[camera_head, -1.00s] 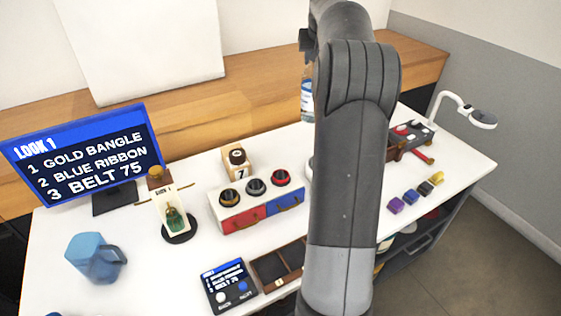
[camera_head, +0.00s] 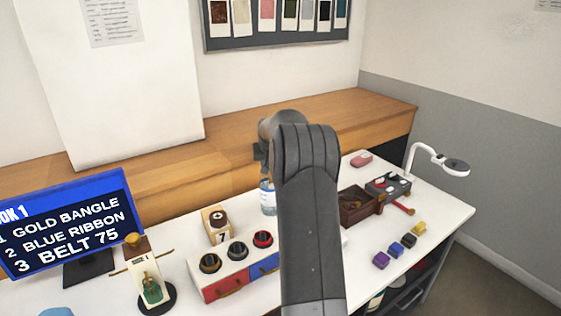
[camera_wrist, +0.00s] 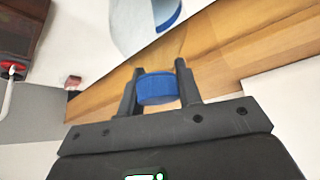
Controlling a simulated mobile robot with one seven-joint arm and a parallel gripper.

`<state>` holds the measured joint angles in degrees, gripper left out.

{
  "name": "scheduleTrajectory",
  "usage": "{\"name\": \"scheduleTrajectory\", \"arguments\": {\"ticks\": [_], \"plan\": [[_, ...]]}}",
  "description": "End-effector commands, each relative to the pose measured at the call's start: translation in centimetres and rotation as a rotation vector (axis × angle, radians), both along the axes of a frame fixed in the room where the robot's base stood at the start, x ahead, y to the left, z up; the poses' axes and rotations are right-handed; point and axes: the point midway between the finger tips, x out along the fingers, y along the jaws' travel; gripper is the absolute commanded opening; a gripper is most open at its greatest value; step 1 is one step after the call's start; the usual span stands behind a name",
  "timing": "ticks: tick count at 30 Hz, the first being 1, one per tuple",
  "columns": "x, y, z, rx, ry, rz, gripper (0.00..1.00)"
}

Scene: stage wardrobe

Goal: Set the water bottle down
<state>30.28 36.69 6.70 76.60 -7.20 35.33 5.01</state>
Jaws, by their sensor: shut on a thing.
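The water bottle (camera_head: 267,197) is clear with a pale blue-and-white label. It shows upright in the head view, partly hidden behind my arm, over the back part of the white table. I cannot tell whether its base touches the table top. In the wrist view my gripper (camera_wrist: 158,88) is shut on the bottle's blue cap (camera_wrist: 157,90), with one finger on each side.

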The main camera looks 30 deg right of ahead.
Motion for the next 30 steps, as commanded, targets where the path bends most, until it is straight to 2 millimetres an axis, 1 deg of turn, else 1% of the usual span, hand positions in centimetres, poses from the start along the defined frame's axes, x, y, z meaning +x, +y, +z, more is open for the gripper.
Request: {"name": "scheduleTrajectory", "arguments": {"ticks": [1,3,6,9,14,19,22,30], "plan": [[0.9,0.6,-0.4,-0.002,-0.003,0.002,0.00],[1.7,1.2,-1.0,-0.002,-0.003,0.001,0.00],[2.6,1.8,-1.6,-0.003,-0.004,0.000,0.00],[3.0,2.1,-1.9,-0.003,-0.004,-0.001,0.00],[3.2,2.2,-2.6,-0.002,-0.005,-0.002,0.00],[3.1,2.2,-4.8,-0.002,-0.001,-0.001,0.00],[3.1,2.2,-5.8,-0.002,-0.003,-0.001,0.00],[3.2,2.2,-6.0,-0.003,-0.005,-0.001,0.00]]}}
